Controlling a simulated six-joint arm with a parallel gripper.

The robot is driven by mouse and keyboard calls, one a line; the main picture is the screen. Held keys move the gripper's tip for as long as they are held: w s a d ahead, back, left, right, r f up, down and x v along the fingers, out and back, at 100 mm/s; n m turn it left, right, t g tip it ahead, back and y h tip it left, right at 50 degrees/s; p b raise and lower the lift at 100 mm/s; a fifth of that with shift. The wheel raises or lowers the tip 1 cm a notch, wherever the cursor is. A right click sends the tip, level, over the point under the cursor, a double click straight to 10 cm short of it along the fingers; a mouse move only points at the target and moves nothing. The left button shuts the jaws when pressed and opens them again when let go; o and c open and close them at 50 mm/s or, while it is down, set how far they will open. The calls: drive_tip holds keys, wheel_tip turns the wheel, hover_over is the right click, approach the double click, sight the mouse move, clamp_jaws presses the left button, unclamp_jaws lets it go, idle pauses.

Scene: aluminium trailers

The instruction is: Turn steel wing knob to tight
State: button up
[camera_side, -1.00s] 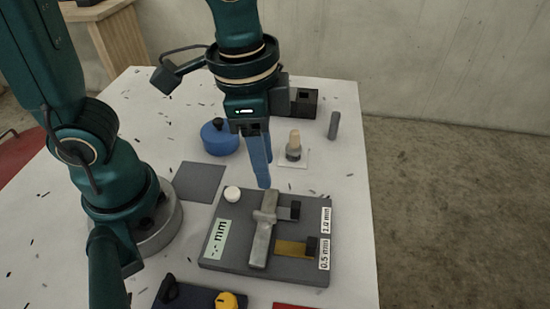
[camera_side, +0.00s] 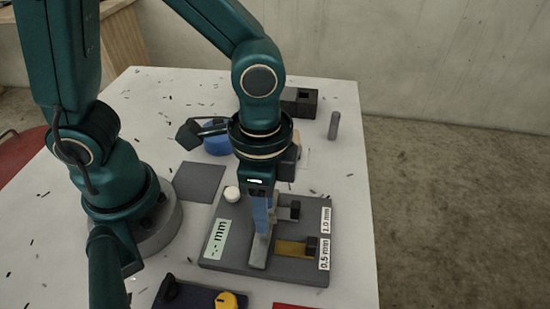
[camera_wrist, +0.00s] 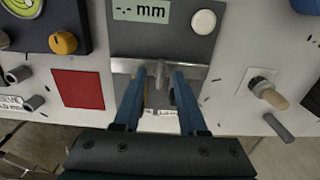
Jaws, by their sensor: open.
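A grey board carries a long steel bar (camera_side: 259,252). In the wrist view the bar (camera_wrist: 197,69) runs across the board, with a raised steel fin at its middle that looks like the wing knob (camera_wrist: 158,72). My gripper (camera_wrist: 159,76) is open, its two blue fingers on either side of the fin with gaps visible. In the side view my gripper (camera_side: 262,230) points down over the bar and hides the knob. Whether the fingertips touch the bar is not clear. The display (camera_side: 217,240) reads "-.- mm".
The board (camera_side: 225,266) also holds a white button (camera_side: 231,193), a yellow piece (camera_side: 291,248) and black blocks. A dark box with a yellow knob (camera_wrist: 63,42) and a red square (camera_wrist: 78,88) lie to the left in the wrist view. A wooden-topped peg (camera_wrist: 270,94) stands right.

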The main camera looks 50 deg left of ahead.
clamp_jaws()
drive_tip(key=shift+m, duration=0.4)
drive_tip(key=m, duration=0.7)
drive_tip(key=shift+m, duration=0.3)
drive_tip(key=m, duration=0.4)
drive_tip(key=shift+m, duration=2.2)
